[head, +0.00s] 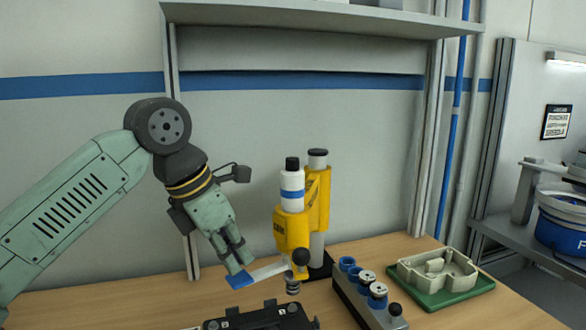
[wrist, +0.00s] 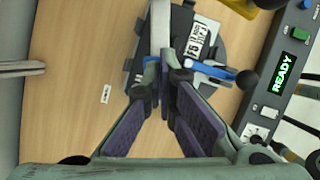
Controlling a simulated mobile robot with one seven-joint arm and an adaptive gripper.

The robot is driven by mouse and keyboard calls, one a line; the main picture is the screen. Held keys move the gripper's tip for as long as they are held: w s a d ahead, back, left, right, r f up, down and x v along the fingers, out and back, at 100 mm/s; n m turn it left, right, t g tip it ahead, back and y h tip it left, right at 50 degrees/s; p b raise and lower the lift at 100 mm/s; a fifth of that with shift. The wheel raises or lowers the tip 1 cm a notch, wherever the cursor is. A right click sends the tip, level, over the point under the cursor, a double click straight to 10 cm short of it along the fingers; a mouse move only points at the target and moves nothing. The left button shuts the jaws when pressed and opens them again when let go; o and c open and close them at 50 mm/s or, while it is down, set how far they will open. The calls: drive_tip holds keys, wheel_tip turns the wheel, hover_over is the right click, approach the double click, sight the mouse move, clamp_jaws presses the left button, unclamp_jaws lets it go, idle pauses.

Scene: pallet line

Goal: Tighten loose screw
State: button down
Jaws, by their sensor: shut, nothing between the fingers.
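My gripper (head: 238,266) points down over the bench, left of a yellow tool (head: 291,228) with a white, blue-banded top. In the wrist view the fingertips of my gripper (wrist: 170,76) are together, with nothing seen held between them. A flat silver bar (head: 268,271) with a blue end (head: 240,281) shows beside the fingertips; I cannot tell whether they touch it. A dark fixture (head: 262,318) with black clamps lies below; the wrist view shows a white label (wrist: 201,39) on it. I cannot pick out a loose screw; the fingers hide part of the fixture.
A second yellow tool (head: 318,200) stands just behind the first. A green tray (head: 447,297) holds a pale casting (head: 436,268). The bench left of the fixture is mostly clear.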

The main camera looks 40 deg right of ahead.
sight(233, 280)
drive_tip(key=shift+f, duration=0.15)
drive_tip(key=shift+f+b, duration=2.05)
drive_tip(key=shift+f, duration=0.9)
drive_tip(key=shift+r, duration=0.15)
drive_tip(key=shift+r+p, duration=2.95)
drive_tip(key=shift+r, duration=1.55)
drive_tip(key=shift+f, duration=0.1)
